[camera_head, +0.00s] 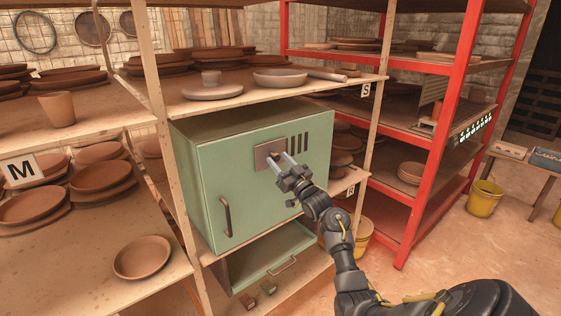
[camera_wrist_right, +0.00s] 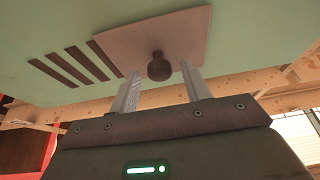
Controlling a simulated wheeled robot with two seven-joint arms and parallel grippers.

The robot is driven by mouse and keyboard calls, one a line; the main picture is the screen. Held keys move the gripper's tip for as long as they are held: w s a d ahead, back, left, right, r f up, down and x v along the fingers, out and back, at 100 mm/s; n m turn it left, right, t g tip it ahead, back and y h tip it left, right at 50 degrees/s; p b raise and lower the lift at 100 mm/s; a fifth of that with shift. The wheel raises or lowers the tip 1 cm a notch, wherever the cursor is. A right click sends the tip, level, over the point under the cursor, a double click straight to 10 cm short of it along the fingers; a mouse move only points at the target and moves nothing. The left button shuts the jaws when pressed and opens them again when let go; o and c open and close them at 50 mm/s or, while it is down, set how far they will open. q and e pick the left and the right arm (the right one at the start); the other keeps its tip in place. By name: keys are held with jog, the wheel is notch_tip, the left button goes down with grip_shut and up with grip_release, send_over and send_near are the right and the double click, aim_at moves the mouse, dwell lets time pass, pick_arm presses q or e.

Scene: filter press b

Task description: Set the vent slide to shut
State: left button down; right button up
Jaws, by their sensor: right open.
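The green cabinet (camera_head: 225,165) stands on the shelf, with a flat vent slide plate (camera_head: 262,151) on its front. Several dark vent slots (camera_head: 299,142) show uncovered to the right of the plate. In the right wrist view the plate (camera_wrist_right: 185,35) carries a dark round knob (camera_wrist_right: 158,66), and the slots (camera_wrist_right: 75,66) lie to its left. My right gripper (camera_head: 280,157) is open at the plate. In the wrist view its fingers (camera_wrist_right: 160,72) stand apart, one on each side of the knob, with visible gaps; neither appears to touch it. My left gripper is out of view.
The cabinet has a dark vertical handle (camera_head: 226,216) at its left and an open lower drawer (camera_head: 270,255). A wooden shelf (camera_head: 215,100) with clay dishes runs above. A red rack (camera_head: 430,160) stands to the right, with open floor beyond.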

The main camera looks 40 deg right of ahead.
grip_shut()
jog(key=d+b, duration=0.6)
jog(key=d, duration=0.6)
jog(key=shift+s+d+r+b, duration=0.15)
jog(key=shift+s+d+b, duration=0.1)
jog(key=shift+b, duration=0.1)
jog(key=shift+c, duration=1.7)
grip_release()
jog(key=o, duration=0.3)
jog(key=shift+w+d+f, duration=0.1)
jog(key=shift+f, duration=0.1)
jog(key=shift+o, duration=0.2)
